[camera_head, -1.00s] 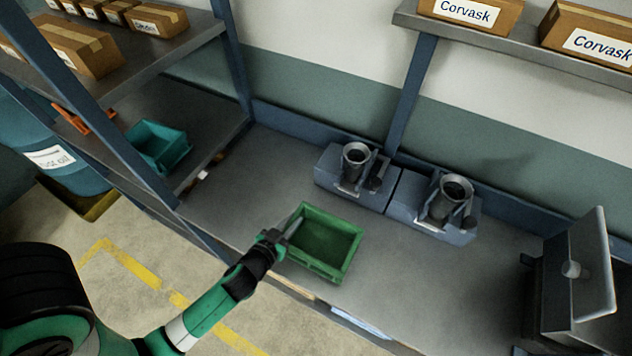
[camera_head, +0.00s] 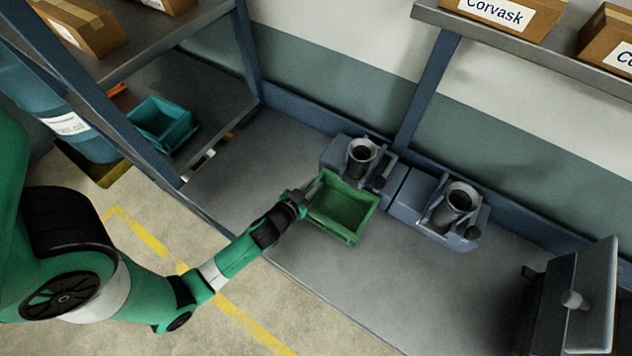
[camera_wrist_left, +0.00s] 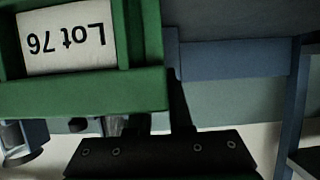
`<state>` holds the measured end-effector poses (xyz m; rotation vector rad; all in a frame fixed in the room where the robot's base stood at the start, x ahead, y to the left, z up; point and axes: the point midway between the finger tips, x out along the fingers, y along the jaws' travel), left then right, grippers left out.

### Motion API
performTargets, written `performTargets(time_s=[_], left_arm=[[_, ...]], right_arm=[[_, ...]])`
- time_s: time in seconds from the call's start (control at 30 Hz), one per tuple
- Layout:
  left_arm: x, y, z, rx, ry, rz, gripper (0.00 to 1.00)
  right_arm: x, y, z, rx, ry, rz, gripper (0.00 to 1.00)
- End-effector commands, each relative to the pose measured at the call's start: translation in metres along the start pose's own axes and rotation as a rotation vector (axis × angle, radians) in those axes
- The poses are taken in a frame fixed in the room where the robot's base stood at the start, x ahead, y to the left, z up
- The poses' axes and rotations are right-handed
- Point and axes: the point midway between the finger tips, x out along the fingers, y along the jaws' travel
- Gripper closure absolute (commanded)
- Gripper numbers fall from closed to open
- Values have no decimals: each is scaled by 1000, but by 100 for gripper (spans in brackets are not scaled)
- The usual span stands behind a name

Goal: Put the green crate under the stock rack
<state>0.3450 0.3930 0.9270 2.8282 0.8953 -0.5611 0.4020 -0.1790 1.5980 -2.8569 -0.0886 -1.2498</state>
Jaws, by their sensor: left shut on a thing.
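The green crate (camera_head: 345,207) is open-topped and looks empty in the head view, close in front of the left grey machine. My left gripper (camera_head: 301,199) is shut on its left wall. The crate seems to be above the grey bench, but its exact height is unclear. In the left wrist view the crate (camera_wrist_left: 145,60) is close up, with a white "Lot 76" label shown upside down. A blue-posted rack (camera_head: 170,60) with brown boxes on its upper shelf stands at the left. My right gripper is not in view.
A teal bin (camera_head: 163,125) sits on the rack's lower level. Two grey machines (camera_head: 362,160) (camera_head: 455,205) stand along the wall. A shelf (camera_head: 520,50) with Corvask boxes is above. A dark lidded unit (camera_head: 575,300) is at the right. The bench between is clear.

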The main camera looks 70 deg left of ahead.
Motion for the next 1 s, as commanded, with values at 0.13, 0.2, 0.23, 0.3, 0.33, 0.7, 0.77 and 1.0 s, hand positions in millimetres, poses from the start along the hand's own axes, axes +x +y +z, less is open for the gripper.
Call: performTargets(time_s=[0.13, 0.2, 0.23, 0.3, 0.33, 0.7, 0.77, 1.0], left_arm=[[0, 0, 0, 0, 0, 0, 69], [0, 0, 0, 0, 0, 0, 56], [0, 0, 0, 0, 0, 0, 52], [0, 0, 0, 0, 0, 0, 52], [0, 0, 0, 0, 0, 0, 52], [-22, 0, 1, 0, -2, 2, 52], [-35, 0, 0, 2, -2, 3, 52], [-92, 1, 2, 3, -1, 5, 52]], right_arm=[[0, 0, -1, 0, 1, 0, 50], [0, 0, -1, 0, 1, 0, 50], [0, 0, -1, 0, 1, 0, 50], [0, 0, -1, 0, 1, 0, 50], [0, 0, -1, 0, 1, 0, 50], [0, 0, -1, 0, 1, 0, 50], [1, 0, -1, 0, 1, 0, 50], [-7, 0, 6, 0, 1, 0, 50]])
